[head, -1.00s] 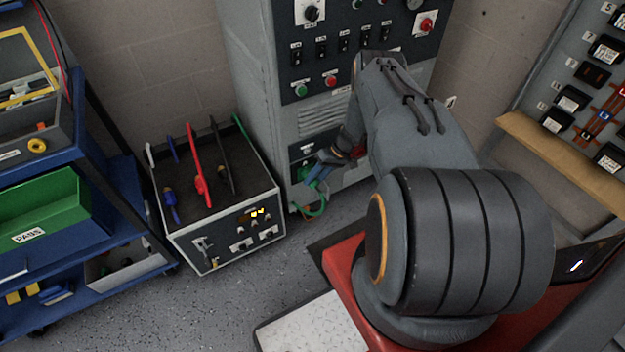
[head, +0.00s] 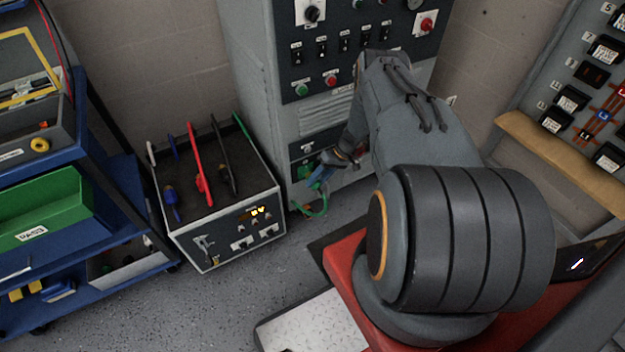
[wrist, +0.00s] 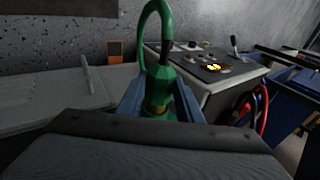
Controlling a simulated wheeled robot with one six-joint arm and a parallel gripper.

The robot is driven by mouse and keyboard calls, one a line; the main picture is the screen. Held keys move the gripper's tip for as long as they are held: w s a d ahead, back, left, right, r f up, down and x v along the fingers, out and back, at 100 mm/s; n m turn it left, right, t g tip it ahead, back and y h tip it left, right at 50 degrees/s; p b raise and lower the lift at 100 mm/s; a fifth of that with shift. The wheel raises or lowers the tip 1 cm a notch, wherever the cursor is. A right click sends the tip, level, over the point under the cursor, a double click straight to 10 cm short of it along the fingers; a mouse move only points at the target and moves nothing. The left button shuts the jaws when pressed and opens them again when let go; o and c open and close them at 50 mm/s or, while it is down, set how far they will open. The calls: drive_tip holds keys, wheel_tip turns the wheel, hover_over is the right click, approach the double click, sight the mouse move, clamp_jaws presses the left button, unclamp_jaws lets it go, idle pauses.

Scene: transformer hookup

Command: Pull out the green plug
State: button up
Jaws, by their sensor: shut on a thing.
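The green plug (wrist: 159,88) stands between the blue fingers of my gripper (wrist: 159,104) in the wrist view, and the fingers are shut on it. Its green cable (wrist: 143,30) loops up and over from its end. In the head view my gripper (head: 321,176) is low at the front of the grey cabinet (head: 262,95), beside the dark socket panel (head: 306,152). Green shows at that panel, and the green cable hangs below it in a loop. The plug's tip is hidden, so I cannot tell whether it sits in a socket.
A test box (head: 226,234) with red, black, blue and green leads stands left of the cabinet. A blue cart (head: 125,200) with a green bin (head: 45,208) is further left. Grey floor (head: 215,300) is open in front. A wooden ledge (head: 565,165) lies at right.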

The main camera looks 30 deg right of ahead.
drive_tip(key=shift+s+p, duration=0.7)
drive_tip(key=shift+s, duration=0.45)
drive_tip(key=shift+s+d+p, duration=0.1)
drive_tip(key=shift+s+p, duration=1.3)
drive_tip(key=shift+s, duration=1)
